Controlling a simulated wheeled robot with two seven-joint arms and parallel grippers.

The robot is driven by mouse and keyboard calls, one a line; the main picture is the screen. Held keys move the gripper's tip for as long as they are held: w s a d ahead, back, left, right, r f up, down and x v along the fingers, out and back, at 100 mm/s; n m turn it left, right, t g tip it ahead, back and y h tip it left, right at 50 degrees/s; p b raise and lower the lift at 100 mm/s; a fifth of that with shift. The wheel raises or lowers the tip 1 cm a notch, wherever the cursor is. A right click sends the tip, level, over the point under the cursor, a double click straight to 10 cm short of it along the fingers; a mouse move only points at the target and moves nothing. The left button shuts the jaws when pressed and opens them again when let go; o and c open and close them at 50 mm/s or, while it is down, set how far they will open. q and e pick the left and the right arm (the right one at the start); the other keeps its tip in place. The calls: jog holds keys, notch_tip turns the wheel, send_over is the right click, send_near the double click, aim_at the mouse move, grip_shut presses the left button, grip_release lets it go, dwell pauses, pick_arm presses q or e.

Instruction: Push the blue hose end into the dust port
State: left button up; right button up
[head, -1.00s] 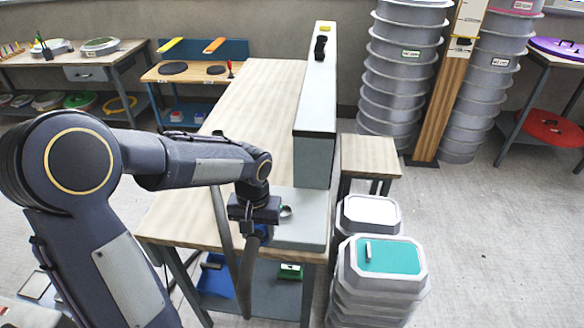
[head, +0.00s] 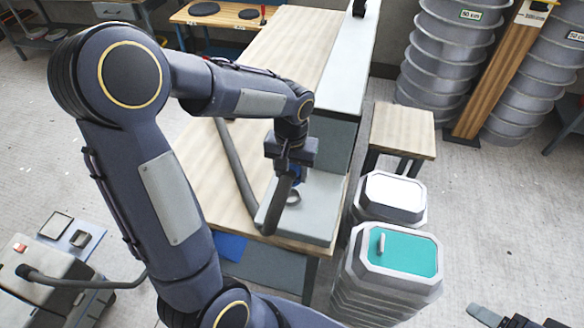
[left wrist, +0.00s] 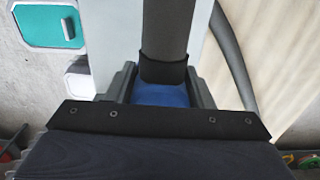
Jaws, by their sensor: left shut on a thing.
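My left gripper (head: 292,172) is shut on the blue hose end (left wrist: 162,95), over the front of the bench. In the left wrist view the blue end sits between the jaws (left wrist: 162,98), with a black collar and the grey hose (left wrist: 165,28) beyond it. The hose loops down and back over the bench top in the head view. The dust port (head: 294,197) seems to be the small ring on the pale machine base, just below and beside the gripper. The hose end looks apart from it. Part of my right gripper (head: 517,321) shows at the bottom right edge.
The long pale machine (head: 352,45) runs along the bench's (head: 225,190) right side. Right of it stand a small wooden stool (head: 402,130) and lidded grey tubs (head: 400,262). Ribbed grey stacks (head: 455,75) stand behind. A grey unit (head: 55,275) is at lower left.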

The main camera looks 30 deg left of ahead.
aim_at(291, 186)
pick_arm(q)
jog(key=shift+f+b, duration=2.25)
jog(key=shift+f, duration=0.6)
jog(key=shift+s, duration=0.2)
jog(key=shift+f+b, duration=0.6)
jog(key=o, duration=1.4)
jog(key=shift+c, duration=0.2)
notch_tip(291, 186, up, 8)
jog(key=shift+f, duration=0.1)
